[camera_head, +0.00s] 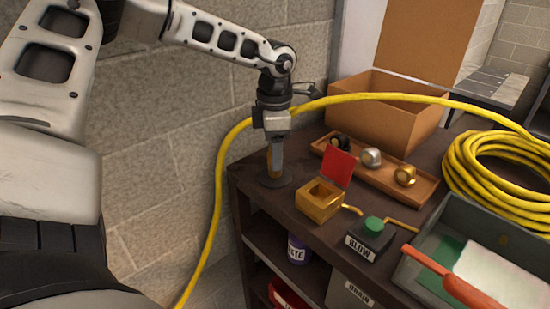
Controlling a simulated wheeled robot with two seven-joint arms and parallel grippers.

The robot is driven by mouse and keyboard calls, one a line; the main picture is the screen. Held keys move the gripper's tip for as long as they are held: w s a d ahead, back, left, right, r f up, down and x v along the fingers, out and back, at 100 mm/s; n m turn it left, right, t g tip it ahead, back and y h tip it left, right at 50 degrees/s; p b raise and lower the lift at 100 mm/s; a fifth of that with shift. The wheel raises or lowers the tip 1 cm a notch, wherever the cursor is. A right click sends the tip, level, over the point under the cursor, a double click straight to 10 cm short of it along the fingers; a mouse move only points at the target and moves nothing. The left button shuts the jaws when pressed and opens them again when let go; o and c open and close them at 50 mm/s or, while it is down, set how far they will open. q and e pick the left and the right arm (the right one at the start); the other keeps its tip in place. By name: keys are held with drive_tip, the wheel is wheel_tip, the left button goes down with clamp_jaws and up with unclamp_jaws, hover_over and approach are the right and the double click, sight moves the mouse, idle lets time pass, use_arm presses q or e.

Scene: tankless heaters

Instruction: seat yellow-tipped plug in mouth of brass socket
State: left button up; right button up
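The brass socket (318,204) is a gold box on the dark bench, with a square mouth facing up and a red lid (339,167) standing open behind it. No yellow tip shows clearly. My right gripper is not in view.
A wooden tray (385,183) with black, silver and brass knobs lies behind the socket. A green-button BLOW box (372,237) stands in front. A cardboard box (375,125), yellow hose coil (495,170) and grey bin (458,215) crowd the right.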

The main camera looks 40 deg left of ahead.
use_arm(q)
drive_tip(key=c, duration=1)
drive_tip(key=shift+c, duration=0.2)
drive_tip(key=shift+r, duration=0.1)
drive_tip(key=shift+w+r+b, duration=0.1)
drive_tip(key=shift+r+b, duration=0.2)
drive_tip(key=shift+r, duration=0.2)
drive_tip(key=r, duration=0.2)
drive_tip(key=r+b, duration=0.1)
drive_tip(key=shift+w+d, duration=0.25)
drive_tip(key=w+d+r+p, duration=0.1)
drive_tip(key=w+d+r, duration=0.7)
drive_tip(key=d+r, duration=0.1)
drive_tip(key=shift+d, duration=0.75)
